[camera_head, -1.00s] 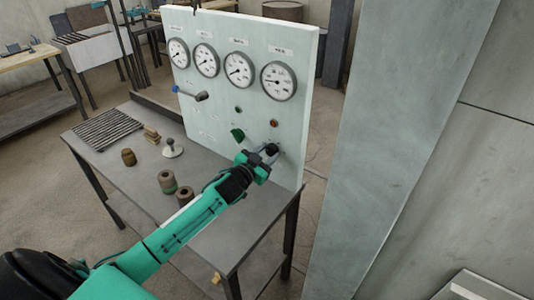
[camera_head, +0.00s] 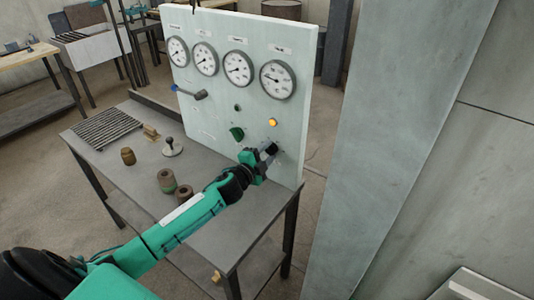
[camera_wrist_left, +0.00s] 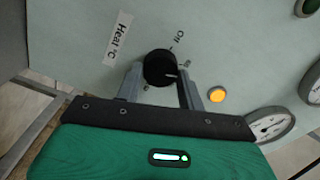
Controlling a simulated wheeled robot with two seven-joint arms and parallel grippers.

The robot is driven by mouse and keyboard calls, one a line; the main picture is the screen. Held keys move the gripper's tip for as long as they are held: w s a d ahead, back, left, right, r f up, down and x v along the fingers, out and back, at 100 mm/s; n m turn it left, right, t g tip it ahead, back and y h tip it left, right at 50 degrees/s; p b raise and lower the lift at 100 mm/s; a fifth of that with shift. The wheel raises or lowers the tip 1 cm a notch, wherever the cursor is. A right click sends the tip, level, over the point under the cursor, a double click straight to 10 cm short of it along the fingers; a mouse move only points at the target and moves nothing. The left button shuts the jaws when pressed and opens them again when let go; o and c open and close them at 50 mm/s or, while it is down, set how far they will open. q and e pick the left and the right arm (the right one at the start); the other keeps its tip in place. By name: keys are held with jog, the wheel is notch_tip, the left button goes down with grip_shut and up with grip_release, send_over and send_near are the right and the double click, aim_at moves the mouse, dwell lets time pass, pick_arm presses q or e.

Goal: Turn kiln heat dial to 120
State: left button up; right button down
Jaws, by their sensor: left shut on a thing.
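The kiln heat dial (camera_wrist_left: 158,68) is a black round knob on the pale panel (camera_head: 215,110), with a "Heat °C" label (camera_wrist_left: 117,38) and an "Off" mark beside it in the left wrist view. My left gripper (camera_head: 268,150) is shut on the dial, one finger on each side of it; in the left wrist view its fingers (camera_wrist_left: 160,85) flank the knob. A light pointer line shows on the knob's edge, but I cannot read its setting. An amber lamp (camera_head: 272,122) above the dial is lit. My right gripper is not in view.
Several round gauges, one the rightmost gauge (camera_head: 277,80), line the panel's top. A green knob (camera_head: 237,133) and a lever (camera_head: 199,95) are on the panel. Brown cylinders (camera_head: 166,181) and a grate (camera_head: 106,129) rest on the table (camera_head: 150,195). A pillar (camera_head: 400,120) stands right.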

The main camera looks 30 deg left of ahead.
pick_arm(q)
jog(key=m, duration=0.5)
jog(key=shift+f+m, duration=0.1)
jog(key=shift+m, duration=0.2)
jog(key=m, duration=0.3)
jog(key=shift+f, duration=0.1)
jog(key=shift+m, duration=0.4)
jog(key=o, duration=0.9)
jog(key=shift+o, duration=0.2)
